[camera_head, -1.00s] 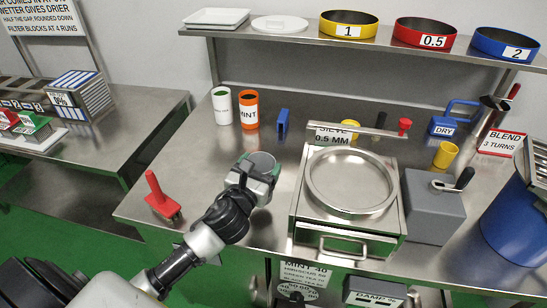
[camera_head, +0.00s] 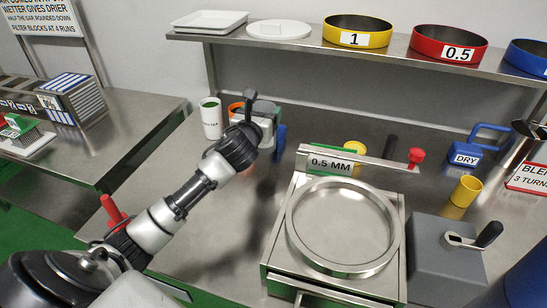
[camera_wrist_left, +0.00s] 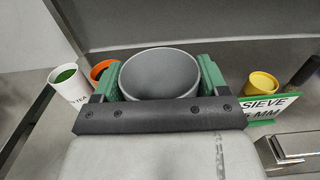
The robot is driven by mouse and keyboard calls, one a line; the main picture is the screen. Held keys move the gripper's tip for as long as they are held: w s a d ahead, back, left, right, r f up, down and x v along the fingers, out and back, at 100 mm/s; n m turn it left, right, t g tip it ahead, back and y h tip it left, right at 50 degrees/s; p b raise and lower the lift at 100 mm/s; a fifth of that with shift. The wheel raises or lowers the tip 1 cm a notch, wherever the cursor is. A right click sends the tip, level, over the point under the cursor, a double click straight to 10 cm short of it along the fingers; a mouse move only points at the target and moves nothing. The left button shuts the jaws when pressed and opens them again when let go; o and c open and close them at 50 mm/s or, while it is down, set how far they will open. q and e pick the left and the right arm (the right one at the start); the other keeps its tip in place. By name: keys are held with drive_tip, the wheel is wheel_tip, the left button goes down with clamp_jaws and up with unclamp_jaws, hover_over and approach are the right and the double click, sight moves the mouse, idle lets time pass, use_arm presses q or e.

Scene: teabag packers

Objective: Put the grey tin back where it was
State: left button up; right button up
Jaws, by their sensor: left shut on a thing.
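The grey tin (camera_wrist_left: 158,74) is open at the top and sits between the green finger pads of my left gripper (camera_head: 262,112) in the left wrist view. My left gripper is shut on it. In the head view the gripper is at the back of the steel table, in front of the orange cup (camera_head: 236,108), and hides most of the tin. I cannot tell whether the tin touches the table. My right gripper is not in view.
A white cup (camera_head: 211,118) stands left of the orange cup. A blue item (camera_head: 280,142) is close to the right of my gripper. The sieve machine (camera_head: 341,222) stands front right. Shelf (camera_head: 300,45) overhangs the back.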

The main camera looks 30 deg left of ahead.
use_arm(q)
drive_tip(key=f, duration=0.2)
drive_tip(key=s+f, duration=0.1)
drive_tip(key=f, duration=0.1)
drive_tip(key=shift+a+f, duration=0.1)
drive_tip(key=shift+f, duration=0.45)
wheel_tip(320, 180, down, 4)
drive_tip(key=shift+w+r+b, duration=0.1)
drive_tip(key=shift+r+b, duration=0.15)
drive_tip(key=shift+b, duration=0.25)
drive_tip(key=shift+f, duration=0.35)
drive_tip(key=o, duration=1.2)
drive_tip(key=shift+c, duration=0.2)
drive_tip(key=v, duration=1.2)
drive_tip(key=shift+b, duration=0.35)
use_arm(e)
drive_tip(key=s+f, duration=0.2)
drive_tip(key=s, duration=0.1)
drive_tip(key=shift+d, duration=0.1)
